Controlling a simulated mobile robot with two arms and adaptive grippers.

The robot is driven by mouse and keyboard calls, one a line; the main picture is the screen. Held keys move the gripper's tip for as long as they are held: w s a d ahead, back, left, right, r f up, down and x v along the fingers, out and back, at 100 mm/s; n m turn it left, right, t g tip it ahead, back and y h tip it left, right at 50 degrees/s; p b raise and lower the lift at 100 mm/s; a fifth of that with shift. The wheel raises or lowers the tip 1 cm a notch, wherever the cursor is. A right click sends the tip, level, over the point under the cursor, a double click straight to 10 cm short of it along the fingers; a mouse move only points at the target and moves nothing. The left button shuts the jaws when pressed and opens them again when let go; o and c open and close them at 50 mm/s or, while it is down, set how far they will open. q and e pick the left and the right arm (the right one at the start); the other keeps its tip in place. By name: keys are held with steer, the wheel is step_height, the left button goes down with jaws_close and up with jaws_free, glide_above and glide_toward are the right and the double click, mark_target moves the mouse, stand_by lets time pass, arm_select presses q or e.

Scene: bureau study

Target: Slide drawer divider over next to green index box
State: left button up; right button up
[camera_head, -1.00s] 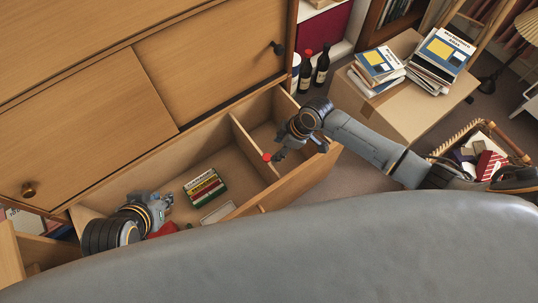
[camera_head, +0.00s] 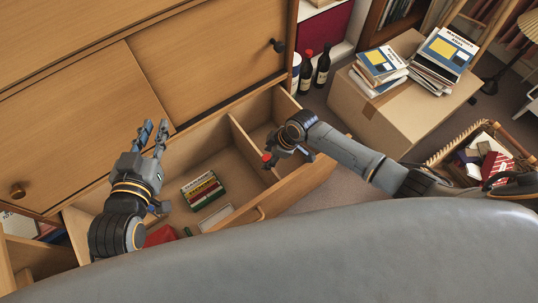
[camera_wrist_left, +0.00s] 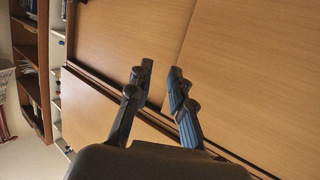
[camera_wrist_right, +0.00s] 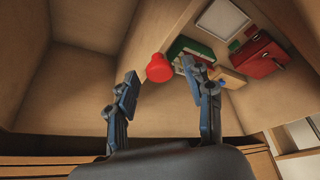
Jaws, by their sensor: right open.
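The open drawer (camera_head: 232,204) holds a wooden divider (camera_head: 246,143) standing across it, right of the middle. A red knob (camera_head: 266,157) sits at the divider; it also shows in the right wrist view (camera_wrist_right: 158,68). The green index box (camera_head: 203,190) with colored stripes lies left of the divider, with a gap between; it is partly hidden in the right wrist view (camera_wrist_right: 190,48). My right gripper (camera_head: 273,155) is open, with the knob just ahead, between its fingertips in the picture; contact is unclear. My left gripper (camera_head: 153,136) is open and empty, raised before the cabinet doors.
A red box (camera_head: 160,236) and a pale flat item (camera_head: 216,217) lie in the drawer's left part. The compartment right of the divider looks empty. Cabinet doors (camera_head: 205,70) rise behind. A cardboard box (camera_head: 385,118) with books stands right.

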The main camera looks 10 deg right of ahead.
jaws_close()
